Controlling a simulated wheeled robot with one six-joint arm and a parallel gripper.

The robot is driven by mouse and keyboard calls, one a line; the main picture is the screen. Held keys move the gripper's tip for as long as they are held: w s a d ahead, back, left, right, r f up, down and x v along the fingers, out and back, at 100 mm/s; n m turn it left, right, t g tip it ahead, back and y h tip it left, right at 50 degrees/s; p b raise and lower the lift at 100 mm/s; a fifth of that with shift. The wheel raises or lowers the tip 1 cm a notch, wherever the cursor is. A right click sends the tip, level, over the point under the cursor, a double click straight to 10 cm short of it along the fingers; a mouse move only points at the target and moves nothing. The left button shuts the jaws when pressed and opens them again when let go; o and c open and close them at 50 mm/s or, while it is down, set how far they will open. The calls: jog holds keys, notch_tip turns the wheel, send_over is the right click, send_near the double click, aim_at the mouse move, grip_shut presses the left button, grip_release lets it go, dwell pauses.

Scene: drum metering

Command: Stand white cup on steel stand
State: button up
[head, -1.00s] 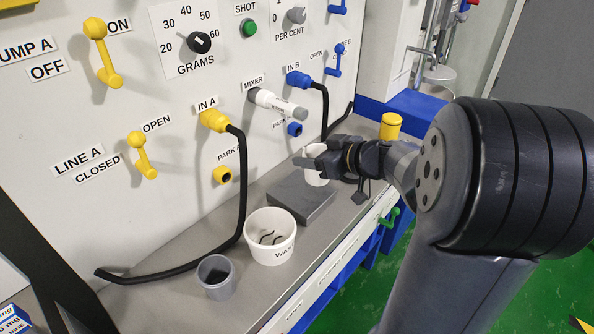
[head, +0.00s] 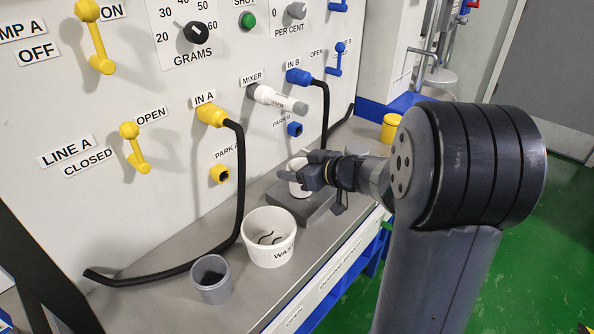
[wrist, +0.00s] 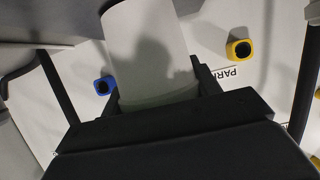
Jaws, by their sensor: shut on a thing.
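The white cup (head: 298,189) is upright between the fingers of my gripper (head: 301,175), which is shut on it. In the head view the cup shows at the steel stand (head: 312,212), a low grey block on the counter. I cannot tell whether its base touches the stand or hangs just above it. The fingers hide the cup's middle. In the wrist view the cup (wrist: 150,50) fills the space between the fingers, and the stand cannot be made out.
The white mixer nozzle (head: 278,99) juts from the panel above the cup. A white waste tub (head: 268,250) and a grey cup (head: 211,286) stand to the left. A yellow container (head: 391,127) is behind right. Black hoses run along the panel.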

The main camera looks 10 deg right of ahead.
jog(key=o, duration=0.6)
jog(key=shift+f, duration=0.15)
jog(key=shift+c, duration=0.2)
jog(key=o, duration=0.4)
jog(key=shift+o, duration=0.2)
jog(key=shift+r, duration=0.3)
jog(key=p+v, duration=0.3)
jog(key=v, duration=0.9)
